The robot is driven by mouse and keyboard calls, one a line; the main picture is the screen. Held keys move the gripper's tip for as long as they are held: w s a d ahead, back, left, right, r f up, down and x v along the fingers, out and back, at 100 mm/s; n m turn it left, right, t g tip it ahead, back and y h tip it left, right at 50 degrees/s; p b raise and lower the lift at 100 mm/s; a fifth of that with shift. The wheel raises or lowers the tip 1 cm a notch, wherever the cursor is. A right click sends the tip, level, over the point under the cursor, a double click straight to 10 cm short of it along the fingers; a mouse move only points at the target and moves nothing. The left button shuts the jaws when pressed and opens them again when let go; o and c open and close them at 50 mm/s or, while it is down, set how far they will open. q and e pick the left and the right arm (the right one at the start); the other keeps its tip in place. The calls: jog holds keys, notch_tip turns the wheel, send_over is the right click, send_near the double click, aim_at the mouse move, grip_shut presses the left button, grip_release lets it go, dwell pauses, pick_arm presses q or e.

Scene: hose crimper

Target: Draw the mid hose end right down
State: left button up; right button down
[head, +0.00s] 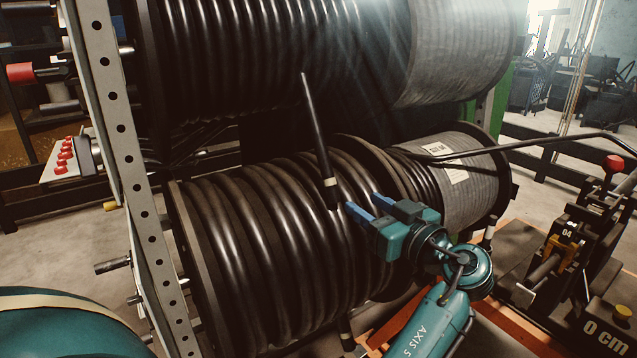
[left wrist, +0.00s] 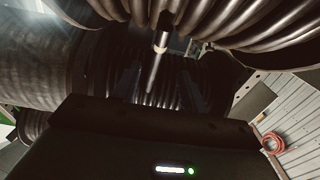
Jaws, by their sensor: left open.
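A black hose end (head: 317,135) with a pale band near its lower tip hangs at a slant in front of the lower large reel (head: 265,240). I take it for the mid hose end. My left gripper (head: 364,204) has blue fingers, is open and empty, and is just right of the hose's lower tip, apart from it in the picture. In the left wrist view the hose end (left wrist: 160,42) with its pale band is ahead, roughly centred between the dim fingers. The exact gap in depth is unclear. My right gripper does not show.
A grey perforated upright (head: 110,110) stands left of the reels. An upper reel (head: 270,60) hangs above. A crimping machine (head: 585,240) with a red-knobbed lever is at the right. Another banded hose end (head: 487,238) hangs beside the right reel. Red buttons (head: 66,155) sit at the far left.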

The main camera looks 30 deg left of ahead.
aim_at(333, 183)
pick_arm(q)
jog(key=p+x, duration=0.3)
jog(key=x, duration=0.8)
jog(key=shift+r, duration=0.1)
jog(key=shift+w+a, duration=0.15)
jog(key=shift+a, duration=0.35)
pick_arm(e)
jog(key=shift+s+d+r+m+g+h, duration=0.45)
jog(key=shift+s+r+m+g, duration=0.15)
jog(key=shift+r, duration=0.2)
pick_arm(q)
jog(key=shift+c, duration=0.5)
grip_shut()
